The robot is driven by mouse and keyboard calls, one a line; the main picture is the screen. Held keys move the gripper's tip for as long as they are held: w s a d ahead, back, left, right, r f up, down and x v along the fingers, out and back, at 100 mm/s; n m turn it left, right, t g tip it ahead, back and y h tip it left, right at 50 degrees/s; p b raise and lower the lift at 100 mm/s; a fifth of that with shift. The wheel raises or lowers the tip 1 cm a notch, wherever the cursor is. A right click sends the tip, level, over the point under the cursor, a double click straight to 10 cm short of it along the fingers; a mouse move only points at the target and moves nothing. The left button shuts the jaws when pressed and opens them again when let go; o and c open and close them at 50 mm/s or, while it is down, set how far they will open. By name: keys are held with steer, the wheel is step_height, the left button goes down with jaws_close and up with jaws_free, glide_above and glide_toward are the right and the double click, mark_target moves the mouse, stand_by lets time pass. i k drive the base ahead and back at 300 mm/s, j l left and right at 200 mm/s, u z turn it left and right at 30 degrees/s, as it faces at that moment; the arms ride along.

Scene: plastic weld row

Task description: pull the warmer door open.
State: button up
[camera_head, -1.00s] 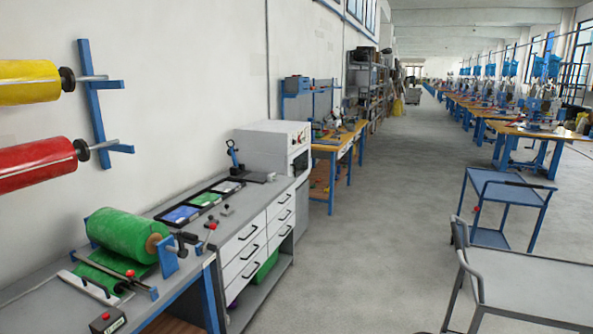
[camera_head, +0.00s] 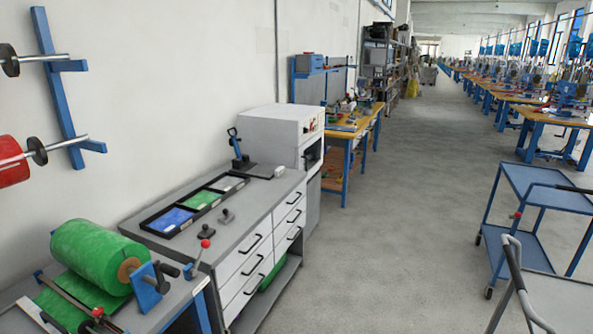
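A white box-shaped appliance (camera_head: 275,130), which looks like the warmer, stands at the far end of the grey bench row along the left wall. Its front faces right, toward the aisle, and I see it at a steep angle. A dark panel on that front, likely the warmer door (camera_head: 313,155), sits below a small control area with an orange-red mark. The door looks shut, but it is too small to be sure, and I cannot make out its handle clearly. My gripper is not in view.
A grey bench (camera_head: 165,212) with white drawers and a tray of coloured sheets (camera_head: 200,203) runs along the left. A green film roll (camera_head: 98,257) sits in front of it. Blue carts (camera_head: 545,195) stand at right. The grey floor aisle (camera_head: 395,210) between is clear.

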mark_target(299, 157)
steer(key=i+z, duration=0.2)
steer(key=i, duration=1.95)
steer(key=i+u, duration=0.1)
steer(key=i, duration=0.4)
steer(key=i+l+u, duration=0.15)
steer(key=i, duration=0.4)
steer(key=i+l+u, duration=0.1)
steer(key=i, duration=0.4)
steer(key=i+l+u, duration=0.1)
steer(key=i, duration=0.4)
steer(key=l, duration=0.1)
